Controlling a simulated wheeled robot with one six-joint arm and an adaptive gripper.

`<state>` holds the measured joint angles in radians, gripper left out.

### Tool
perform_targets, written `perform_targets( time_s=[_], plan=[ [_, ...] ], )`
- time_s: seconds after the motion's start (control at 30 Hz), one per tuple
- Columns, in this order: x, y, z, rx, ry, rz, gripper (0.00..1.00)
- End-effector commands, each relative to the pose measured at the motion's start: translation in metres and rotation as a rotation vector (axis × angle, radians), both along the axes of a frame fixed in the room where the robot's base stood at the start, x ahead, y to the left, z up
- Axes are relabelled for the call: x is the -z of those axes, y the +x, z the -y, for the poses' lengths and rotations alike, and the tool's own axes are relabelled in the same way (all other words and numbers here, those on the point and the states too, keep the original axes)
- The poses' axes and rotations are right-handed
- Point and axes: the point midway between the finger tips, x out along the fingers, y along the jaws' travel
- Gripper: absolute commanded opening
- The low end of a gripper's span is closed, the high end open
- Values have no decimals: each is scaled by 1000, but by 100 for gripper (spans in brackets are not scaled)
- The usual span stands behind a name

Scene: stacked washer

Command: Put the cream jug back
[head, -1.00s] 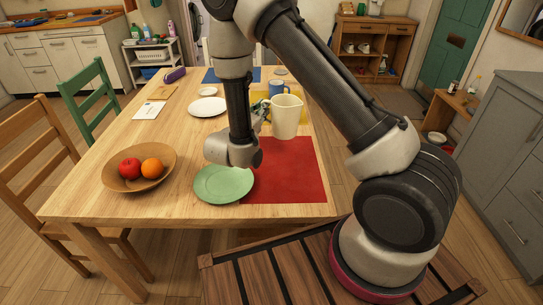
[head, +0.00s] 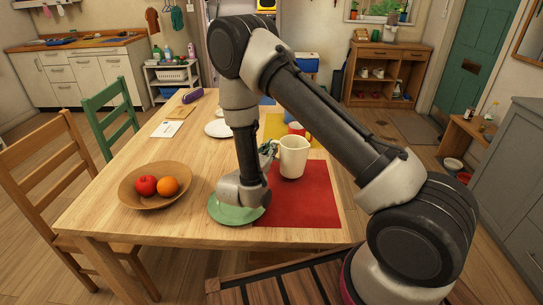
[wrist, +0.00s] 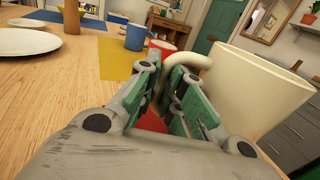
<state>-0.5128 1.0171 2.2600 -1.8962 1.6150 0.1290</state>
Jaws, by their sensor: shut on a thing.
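The cream jug (head: 293,158) is upright over the far part of the red mat (head: 300,200) in the head view. I cannot tell whether its base touches the mat. My gripper (head: 268,150) is at the jug's left side, partly hidden by my arm. In the wrist view, my gripper (wrist: 172,72) has its green-padded fingers shut around the handle of the jug (wrist: 250,90). The jug's body fills the right side there, and its base is out of frame.
A green plate (head: 236,209) lies left of the red mat, under my wrist. A fruit bowl (head: 140,200) is further left. Behind the jug are a red mug (head: 296,128) and a yellow mat (head: 275,127). A blue mug (wrist: 135,38) and white plate (wrist: 30,42) stand beyond my gripper.

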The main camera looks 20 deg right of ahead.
Motion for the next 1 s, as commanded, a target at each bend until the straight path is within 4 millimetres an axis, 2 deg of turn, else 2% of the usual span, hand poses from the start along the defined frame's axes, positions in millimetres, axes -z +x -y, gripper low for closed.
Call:
perform_targets(
  time_s=[0.13, 0.5, 0.53, 0.63, 1.0],
  plan=[
    [22, 0, 0, 0, -2, -2, 0],
    [26, 0, 0, 0, -1, -1, 0],
    [27, 0, 0, 0, 0, -1, 11],
    [26, 0, 0, 0, 0, 0, 29],
    [27, -2, -2, -2, 0, -1, 31]
  ],
)
